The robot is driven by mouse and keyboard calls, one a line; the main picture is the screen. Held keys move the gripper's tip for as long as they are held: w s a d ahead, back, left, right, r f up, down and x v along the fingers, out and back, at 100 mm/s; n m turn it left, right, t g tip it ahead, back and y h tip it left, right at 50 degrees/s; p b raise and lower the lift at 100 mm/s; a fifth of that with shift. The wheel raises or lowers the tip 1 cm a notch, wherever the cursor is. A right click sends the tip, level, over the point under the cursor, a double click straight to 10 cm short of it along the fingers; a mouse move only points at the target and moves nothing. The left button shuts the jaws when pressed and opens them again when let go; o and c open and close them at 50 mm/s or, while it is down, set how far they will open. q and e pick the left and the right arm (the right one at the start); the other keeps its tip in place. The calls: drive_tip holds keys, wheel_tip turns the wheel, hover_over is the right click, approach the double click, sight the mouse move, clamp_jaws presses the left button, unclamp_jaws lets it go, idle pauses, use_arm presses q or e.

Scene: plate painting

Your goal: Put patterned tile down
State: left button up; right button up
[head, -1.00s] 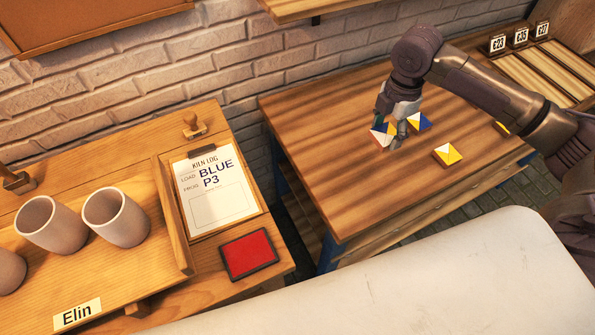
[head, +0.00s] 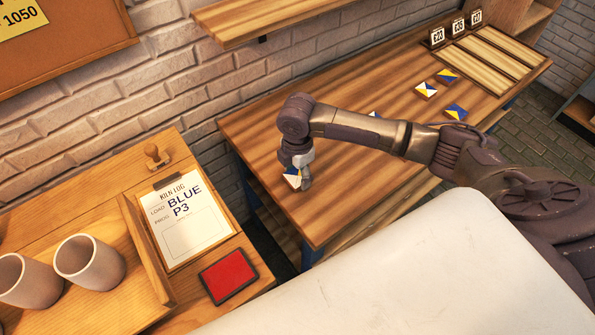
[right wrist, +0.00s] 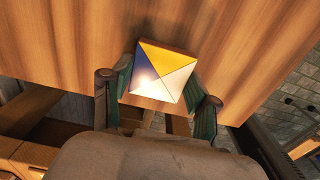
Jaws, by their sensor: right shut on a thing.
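My right gripper (head: 299,180) is shut on a square patterned tile (head: 292,177) near the left front corner of the wooden table (head: 254,130). In the right wrist view the tile (right wrist: 165,72) has yellow, blue and white triangles and sits between the two fingers (right wrist: 163,88). It lies over the wood, close to the table's edge. I cannot tell whether it touches the tabletop. My left gripper is not in view.
Loose patterned tiles (head: 426,89) (head: 456,112) lie farther right on the table; another (head: 374,114) is partly hidden by my arm. A slotted wooden rack (head: 495,52) with number cards stands at the far right. The left bench holds a clipboard (head: 190,222), red pad (head: 228,276) and cups (head: 89,262).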

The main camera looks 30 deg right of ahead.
sight(297, 176)
drive_tip(key=shift+f, duration=0.2)
drive_tip(key=shift+f, duration=0.15)
drive_tip(key=o, duration=1.4)
drive_tip(key=shift+c, duration=0.2)
wheel_tip(297, 176, up, 12)
drive_tip(key=b, duration=0.1)
drive_tip(key=shift+r, duration=0.2)
